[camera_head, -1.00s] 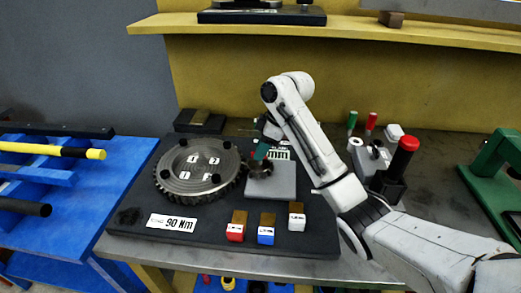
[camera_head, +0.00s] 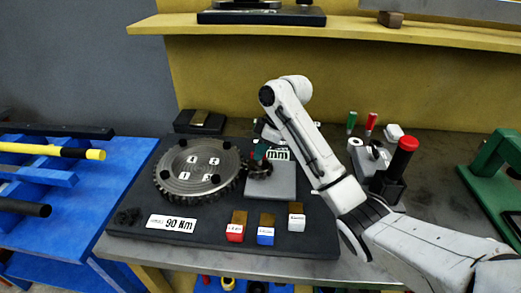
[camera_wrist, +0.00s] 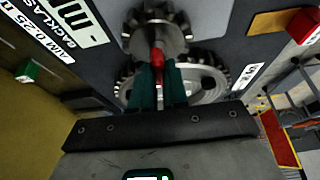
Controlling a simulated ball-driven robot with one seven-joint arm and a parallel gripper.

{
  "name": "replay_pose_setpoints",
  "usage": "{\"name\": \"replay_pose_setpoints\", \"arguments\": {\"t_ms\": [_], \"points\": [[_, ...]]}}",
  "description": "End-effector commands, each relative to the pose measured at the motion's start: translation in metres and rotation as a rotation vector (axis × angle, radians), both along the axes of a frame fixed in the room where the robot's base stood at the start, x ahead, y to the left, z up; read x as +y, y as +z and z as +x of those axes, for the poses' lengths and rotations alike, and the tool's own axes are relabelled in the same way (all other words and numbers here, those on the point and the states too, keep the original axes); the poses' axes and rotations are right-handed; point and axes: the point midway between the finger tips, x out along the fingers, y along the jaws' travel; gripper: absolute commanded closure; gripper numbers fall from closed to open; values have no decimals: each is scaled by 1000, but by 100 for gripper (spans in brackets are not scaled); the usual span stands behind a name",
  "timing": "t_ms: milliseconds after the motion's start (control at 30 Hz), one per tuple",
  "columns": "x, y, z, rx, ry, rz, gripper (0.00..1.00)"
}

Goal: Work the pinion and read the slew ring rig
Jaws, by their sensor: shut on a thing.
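The slew ring (camera_head: 172,181) is a grey toothed disc with numbered white labels, lying on a dark base plate (camera_head: 135,232). The small pinion (camera_head: 260,170) sits at its right edge; the wrist view shows the pinion (camera_wrist: 145,42) against the larger toothed ring (camera_wrist: 210,88). My gripper (camera_wrist: 158,82) has teal fingers shut on a red-topped handle (camera_wrist: 157,58) at the pinion. In the head view my gripper (camera_head: 259,153) is small and partly hidden by my arm. A white plate reading roughly "90 Nm" (camera_head: 172,223) lies in front of the ring.
Red (camera_head: 235,233), blue (camera_head: 266,236) and white (camera_head: 296,221) blocks stand along the plate's front. A grey square pad (camera_head: 275,184) lies right of the ring. A red-topped black stand (camera_head: 400,165) is right of my arm. A blue rack (camera_head: 45,220) stands left.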

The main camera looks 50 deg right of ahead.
Motion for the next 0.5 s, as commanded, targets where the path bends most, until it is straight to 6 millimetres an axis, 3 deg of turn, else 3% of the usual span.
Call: {"name": "replay_pose_setpoints", "arguments": {"t_ms": [167, 500], "points": [[1, 3, 0, 0, -41, 1, 100], [3, 4, -1, 0, -331, 2, 100]]}}
